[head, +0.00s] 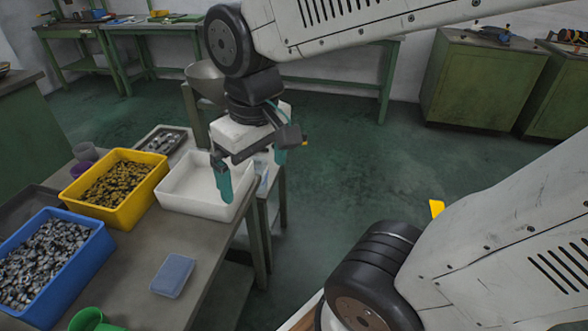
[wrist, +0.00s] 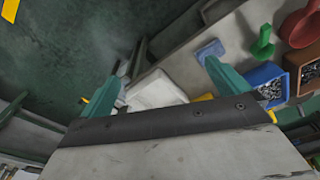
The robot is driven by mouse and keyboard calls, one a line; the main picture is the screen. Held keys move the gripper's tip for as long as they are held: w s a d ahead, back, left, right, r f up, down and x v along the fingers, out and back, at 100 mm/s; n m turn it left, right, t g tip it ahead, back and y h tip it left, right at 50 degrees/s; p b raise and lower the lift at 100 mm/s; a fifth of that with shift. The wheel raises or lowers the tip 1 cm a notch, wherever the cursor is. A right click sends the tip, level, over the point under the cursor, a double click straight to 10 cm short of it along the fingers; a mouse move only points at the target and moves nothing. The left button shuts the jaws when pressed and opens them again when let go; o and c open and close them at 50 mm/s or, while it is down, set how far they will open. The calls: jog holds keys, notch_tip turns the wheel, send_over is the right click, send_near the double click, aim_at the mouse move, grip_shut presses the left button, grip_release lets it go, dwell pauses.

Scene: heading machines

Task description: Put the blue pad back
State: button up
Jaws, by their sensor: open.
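The blue pad (head: 173,275) is a flat, pale blue rectangle lying on the workbench (head: 215,245) near its right edge, in front of the white tray. It also shows in the wrist view (wrist: 209,50), just beyond the tip of the right finger. My gripper (head: 250,168) has teal fingers spread wide with nothing between them. It hangs above the right side of the white tray (head: 196,205), apart from the pad and behind it in the head view. The gripper fingers also show in the wrist view (wrist: 161,76).
A yellow bin (head: 118,215) and a blue bin (head: 75,270) of small metal parts stand left of the pad. A metal tray (head: 160,140) of parts lies behind. Bench surface around the pad is bare; open floor lies right.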

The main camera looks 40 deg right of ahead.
jog(key=s+d+r+m, duration=0.1)
jog(key=s+d, duration=0.2)
jog(key=s, duration=0.3)
jog(key=shift+s+r+m, duration=0.2)
jog(key=shift+r+m, duration=0.05)
jog(key=shift+m, duration=0.05)
dwell(0.8)
